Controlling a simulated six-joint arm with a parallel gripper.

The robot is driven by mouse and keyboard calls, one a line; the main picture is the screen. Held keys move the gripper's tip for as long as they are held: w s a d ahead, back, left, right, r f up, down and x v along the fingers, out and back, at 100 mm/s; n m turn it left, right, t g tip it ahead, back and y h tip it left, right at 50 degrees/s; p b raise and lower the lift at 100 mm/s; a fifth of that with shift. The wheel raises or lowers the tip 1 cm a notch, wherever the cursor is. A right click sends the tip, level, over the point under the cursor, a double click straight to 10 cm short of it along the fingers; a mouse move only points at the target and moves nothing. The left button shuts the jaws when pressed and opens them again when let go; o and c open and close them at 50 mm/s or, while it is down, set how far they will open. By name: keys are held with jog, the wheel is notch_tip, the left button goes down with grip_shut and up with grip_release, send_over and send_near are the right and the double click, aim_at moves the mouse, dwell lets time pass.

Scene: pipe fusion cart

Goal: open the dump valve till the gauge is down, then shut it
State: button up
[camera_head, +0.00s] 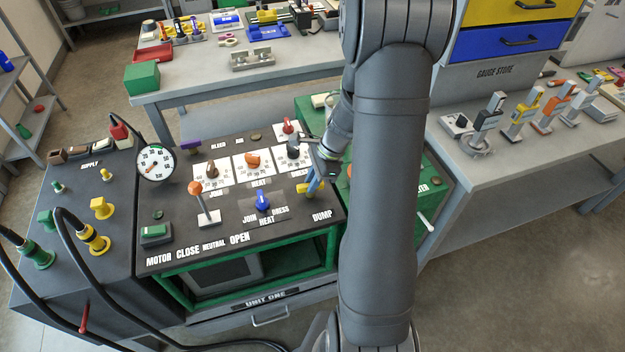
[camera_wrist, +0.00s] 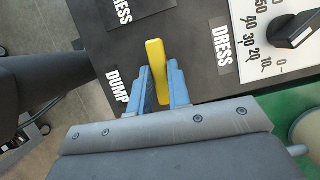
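The dump valve's yellow lever (camera_wrist: 156,62) stands between the blue fingers of my gripper (camera_wrist: 160,88) in the wrist view, beside the DUMP label. The fingers lie close against both of its sides, so my gripper looks shut on it. In the head view my gripper (camera_head: 314,186) is at the right front of the black panel, above the word DUMP; the lever is mostly hidden by the fingers there. The round white gauge (camera_head: 155,162) stands at the panel's left back corner with a hose behind it. Its needle is too small to read surely.
The panel holds an orange-knobbed lever (camera_head: 205,203), a blue knob (camera_head: 263,201) and dial knobs on white plates, one a black knob (camera_wrist: 297,28) near my gripper. A green box (camera_head: 142,78) and fixtures stand on the back bench. Hoses cross the left cabinet.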

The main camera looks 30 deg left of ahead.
grip_shut()
jog(key=shift+n+g, duration=0.3)
jog(key=shift+n, duration=0.1)
jog(key=o, duration=0.6)
grip_release()
jog(key=shift+o, duration=0.2)
jog(key=shift+r, duration=0.1)
jog(key=v, duration=1.7)
jog(key=shift+r, duration=0.2)
jog(key=shift+a, duration=0.15)
jog(key=x, duration=1.7)
jog(key=shift+f, duration=0.3)
